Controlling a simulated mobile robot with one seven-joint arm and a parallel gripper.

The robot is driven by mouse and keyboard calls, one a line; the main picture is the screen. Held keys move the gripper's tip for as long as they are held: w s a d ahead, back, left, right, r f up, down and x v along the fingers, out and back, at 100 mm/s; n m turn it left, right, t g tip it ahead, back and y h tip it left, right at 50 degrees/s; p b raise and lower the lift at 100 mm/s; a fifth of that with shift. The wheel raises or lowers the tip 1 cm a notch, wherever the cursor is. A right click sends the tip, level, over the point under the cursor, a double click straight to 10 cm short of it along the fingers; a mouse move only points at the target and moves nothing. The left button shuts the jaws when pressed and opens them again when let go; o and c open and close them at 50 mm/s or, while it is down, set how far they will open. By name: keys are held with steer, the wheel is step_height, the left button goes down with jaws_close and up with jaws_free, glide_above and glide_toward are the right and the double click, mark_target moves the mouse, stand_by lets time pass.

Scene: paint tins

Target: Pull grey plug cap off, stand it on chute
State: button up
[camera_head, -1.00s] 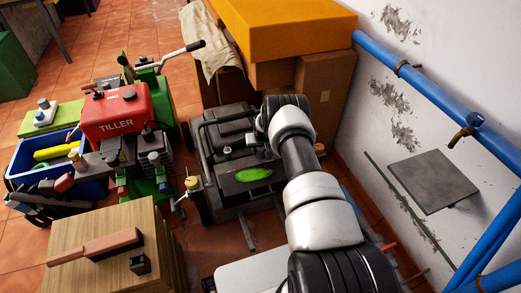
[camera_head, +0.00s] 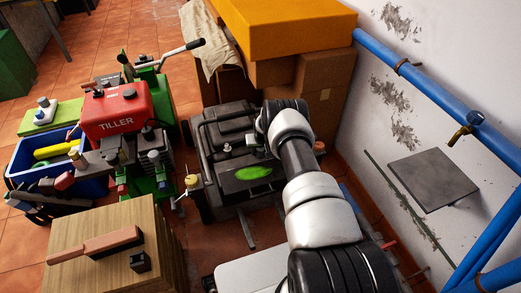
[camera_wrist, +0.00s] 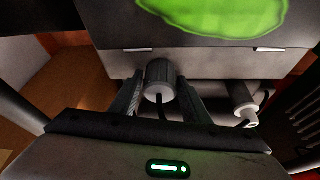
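A grey ribbed cylindrical plug cap (camera_wrist: 160,76) with a dark lead below it sits in front of the dark machine in the wrist view. My gripper (camera_wrist: 161,88) has one finger on each side of the cap, close to it. I cannot tell whether both fingers press on it. A sloping dark panel with a bright green oval (camera_wrist: 215,12) lies just beyond the cap. The panel, perhaps the chute, also shows in the head view (camera_head: 236,184) on the machine. There my gripper and the cap are hidden by my arm.
A pale cylindrical fitting (camera_wrist: 243,105) with a dark lead is right of my gripper. In the head view a red tiller (camera_head: 116,110) and a wooden block (camera_head: 75,235) stand left of the machine. Cardboard boxes (camera_head: 325,85) stand behind, and a blue pipe (camera_head: 430,85) runs along the right wall.

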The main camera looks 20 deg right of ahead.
steer(key=shift+o, duration=1.3)
steer(key=p+v, duration=0.6)
steer(key=v, duration=1.1)
steer(key=shift+r, duration=0.2)
